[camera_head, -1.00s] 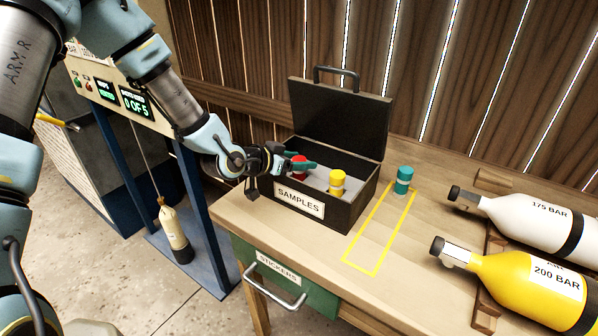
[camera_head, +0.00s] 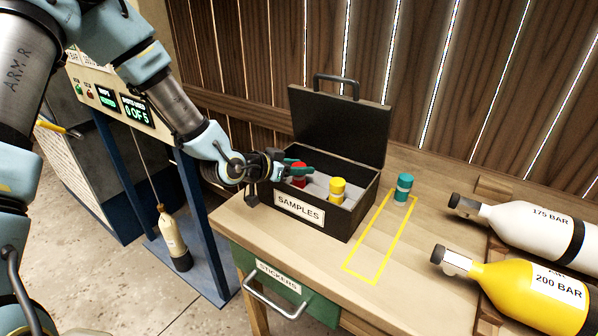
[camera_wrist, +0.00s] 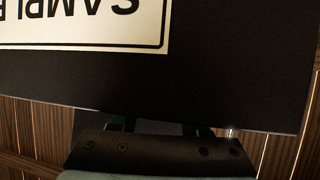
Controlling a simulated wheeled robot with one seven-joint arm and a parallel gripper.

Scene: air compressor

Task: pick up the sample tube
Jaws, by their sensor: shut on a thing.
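A black box (camera_head: 330,225) labelled SAMPLES stands on the wooden bench with its lid up. A red-capped sample tube (camera_head: 299,176) is at the box's left side and a yellow-capped tube (camera_head: 337,190) stands to its right. A teal-capped tube (camera_head: 403,187) stands on the bench right of the box. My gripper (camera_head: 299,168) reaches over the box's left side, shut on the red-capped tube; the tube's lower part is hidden. The wrist view shows mostly a dark box surface and its label (camera_wrist: 85,25) upside down, with no tube clear.
A yellow taped outline (camera_head: 378,240) marks the bench right of the box. A white cylinder (camera_head: 535,220) and a yellow cylinder (camera_head: 515,285) lie further right. The raised lid (camera_head: 335,125) stands behind the tubes. A STICKERS drawer (camera_head: 280,280) is below the bench top.

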